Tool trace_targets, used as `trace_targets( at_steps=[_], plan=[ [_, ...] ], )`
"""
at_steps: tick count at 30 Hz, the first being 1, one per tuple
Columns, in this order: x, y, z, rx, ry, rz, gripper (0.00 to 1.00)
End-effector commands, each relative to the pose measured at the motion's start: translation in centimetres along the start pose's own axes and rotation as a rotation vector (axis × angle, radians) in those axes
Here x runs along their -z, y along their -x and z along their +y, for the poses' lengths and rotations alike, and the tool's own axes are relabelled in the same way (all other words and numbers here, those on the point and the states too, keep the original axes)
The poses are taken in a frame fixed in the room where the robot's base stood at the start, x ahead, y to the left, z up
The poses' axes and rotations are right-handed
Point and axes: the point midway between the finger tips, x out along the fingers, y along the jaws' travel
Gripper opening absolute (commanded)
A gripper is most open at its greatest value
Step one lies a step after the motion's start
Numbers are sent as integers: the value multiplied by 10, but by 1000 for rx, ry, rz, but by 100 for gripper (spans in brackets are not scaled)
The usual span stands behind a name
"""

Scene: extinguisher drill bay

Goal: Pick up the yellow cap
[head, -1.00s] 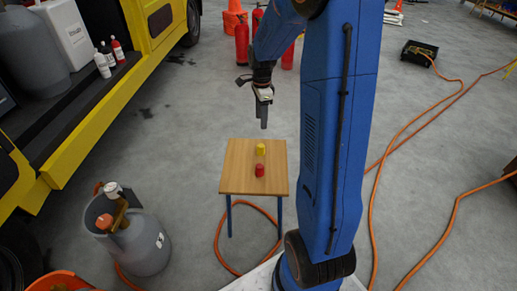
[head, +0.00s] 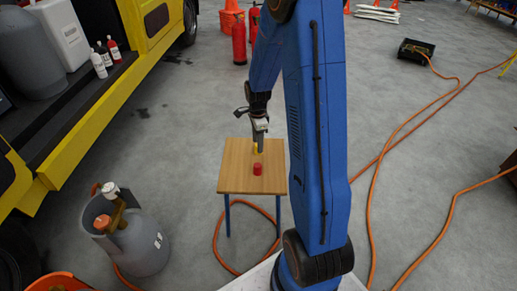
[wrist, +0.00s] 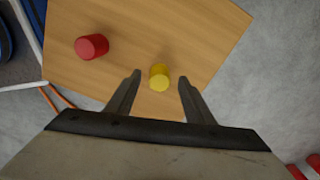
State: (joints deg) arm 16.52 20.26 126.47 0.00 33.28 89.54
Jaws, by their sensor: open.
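The yellow cap (wrist: 159,77) stands on a small wooden table (wrist: 190,30). In the wrist view it lies between the two open fingers of my gripper (wrist: 160,88), near their tips, and no contact shows. In the head view my gripper (head: 260,146) points down over the table and hides much of the yellow cap (head: 254,148). A red cap (wrist: 91,46) stands on the same table, to the left in the wrist view and nearer the camera in the head view (head: 258,169).
A grey gas cylinder (head: 140,240) stands on the floor left of the table. An orange hose (head: 218,245) loops by the table legs. Red extinguishers (head: 239,45) stand behind. A yellow truck (head: 90,120) is at the left. Free floor lies between truck and table.

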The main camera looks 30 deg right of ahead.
Motion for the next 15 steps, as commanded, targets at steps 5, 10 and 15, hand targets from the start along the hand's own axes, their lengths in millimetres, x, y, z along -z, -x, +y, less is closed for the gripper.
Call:
trace_targets(
  at_steps=[5,10,15],
  plan=[
    [0,-19,1,-2,0,0,48],
    [0,-22,0,1,0,0,48],
    [0,-22,0,0,0,0,38]
  ],
)
